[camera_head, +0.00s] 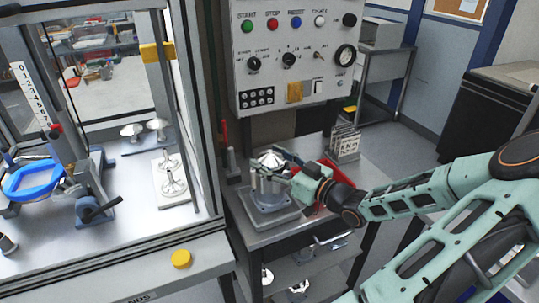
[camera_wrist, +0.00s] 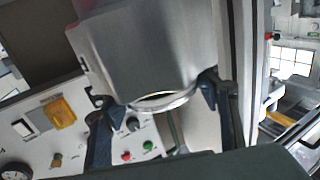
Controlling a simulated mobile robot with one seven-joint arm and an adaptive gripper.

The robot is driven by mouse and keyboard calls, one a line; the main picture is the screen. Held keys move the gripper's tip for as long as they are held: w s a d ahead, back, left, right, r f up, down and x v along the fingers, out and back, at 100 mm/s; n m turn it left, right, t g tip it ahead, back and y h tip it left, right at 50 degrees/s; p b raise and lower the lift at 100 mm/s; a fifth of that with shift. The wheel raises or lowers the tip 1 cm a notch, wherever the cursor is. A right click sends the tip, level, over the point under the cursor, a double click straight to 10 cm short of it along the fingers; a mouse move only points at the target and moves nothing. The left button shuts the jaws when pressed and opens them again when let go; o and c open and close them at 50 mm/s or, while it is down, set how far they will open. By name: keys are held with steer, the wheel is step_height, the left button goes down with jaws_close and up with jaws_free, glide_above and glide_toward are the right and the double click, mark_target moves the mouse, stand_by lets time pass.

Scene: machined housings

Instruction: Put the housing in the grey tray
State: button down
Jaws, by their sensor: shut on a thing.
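The housing (camera_wrist: 145,50) is a smooth silver metal part with a round opening on its near side in the wrist view. My gripper (camera_wrist: 152,88) has one dark finger on each side of it and is shut on it. In the head view my gripper (camera_head: 279,172) reaches in from the right and holds the silver housing (camera_head: 268,160) over a grey square-based fixture (camera_head: 272,217) on the metal bench. My fingers partly hide the housing, and I cannot tell whether it touches the fixture. I cannot pick out the grey tray with certainty.
A control panel (camera_head: 291,50) with buttons hangs close behind the bench. A red bin (camera_head: 336,177) and a rack of metal plates (camera_head: 345,142) stand to the right of my gripper. A framed glass enclosure (camera_head: 207,120) stands at the left, with metal parts and a blue ring (camera_head: 33,181) inside.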

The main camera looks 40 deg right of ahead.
steer(key=shift+w+f, duration=0.1)
steer(key=shift+f, duration=1.9)
steer(key=c, duration=0.7)
jaws_free()
steer(key=shift+f, duration=0.1)
steer(key=shift+c, duration=0.2)
steer(key=shift+s, duration=0.2)
steer(key=s+d+b, duration=0.1)
steer(key=s, duration=1)
steer(key=shift+s+d, duration=0.35)
steer(key=shift+d, duration=0.05)
